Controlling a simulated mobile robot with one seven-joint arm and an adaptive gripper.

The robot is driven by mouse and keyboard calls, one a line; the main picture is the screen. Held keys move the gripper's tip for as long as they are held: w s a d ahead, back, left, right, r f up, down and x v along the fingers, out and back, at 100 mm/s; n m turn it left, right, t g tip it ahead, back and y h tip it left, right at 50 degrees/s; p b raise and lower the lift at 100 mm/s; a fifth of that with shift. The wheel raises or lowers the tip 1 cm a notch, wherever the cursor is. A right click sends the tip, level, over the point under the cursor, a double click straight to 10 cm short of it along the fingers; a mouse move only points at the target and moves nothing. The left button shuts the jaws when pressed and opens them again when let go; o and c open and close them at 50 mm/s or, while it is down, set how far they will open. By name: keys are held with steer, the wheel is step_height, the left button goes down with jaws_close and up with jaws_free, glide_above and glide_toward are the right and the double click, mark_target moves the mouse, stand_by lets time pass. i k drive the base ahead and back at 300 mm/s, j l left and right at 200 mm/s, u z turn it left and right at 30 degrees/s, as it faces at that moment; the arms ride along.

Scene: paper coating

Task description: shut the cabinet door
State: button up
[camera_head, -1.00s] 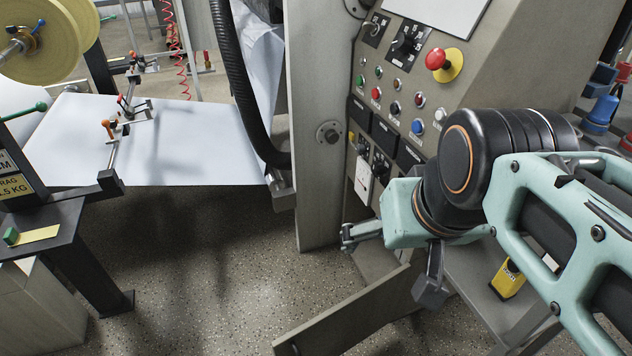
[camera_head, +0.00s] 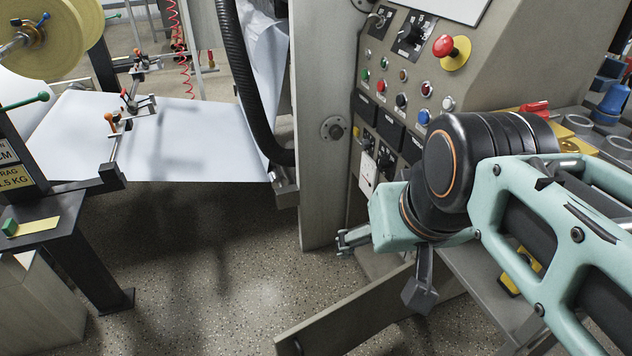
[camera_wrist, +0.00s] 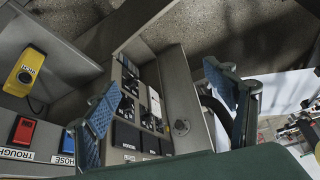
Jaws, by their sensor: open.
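The cabinet door (camera_head: 345,318) is a grey panel standing open at the bottom of the head view, its free end towards the lower left. Its hinge side is partly hidden behind my arm and gripper. My gripper (camera_head: 383,268) is open and empty, above the door and in front of the control cabinet (camera_head: 335,185). In the wrist view the two blue-padded fingers of my gripper (camera_wrist: 162,105) are spread wide with nothing between them touching. A grey panel, seemingly the door (camera_wrist: 138,22), shows beyond them at the top. I cannot tell any contact with the door.
The control panel (camera_head: 405,95) with buttons and switches rises close behind my gripper. A yellow device (camera_wrist: 25,72) sits left in the wrist view. A white paper sheet (camera_head: 190,140) and a dark stand (camera_head: 85,250) are at left. Speckled floor (camera_head: 200,270) is clear between.

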mark_target(342, 327)
steer(key=k+j+z, duration=0.15)
steer(key=j, duration=1.05)
steer(key=i+j, duration=0.15)
steer(key=j, duration=0.1)
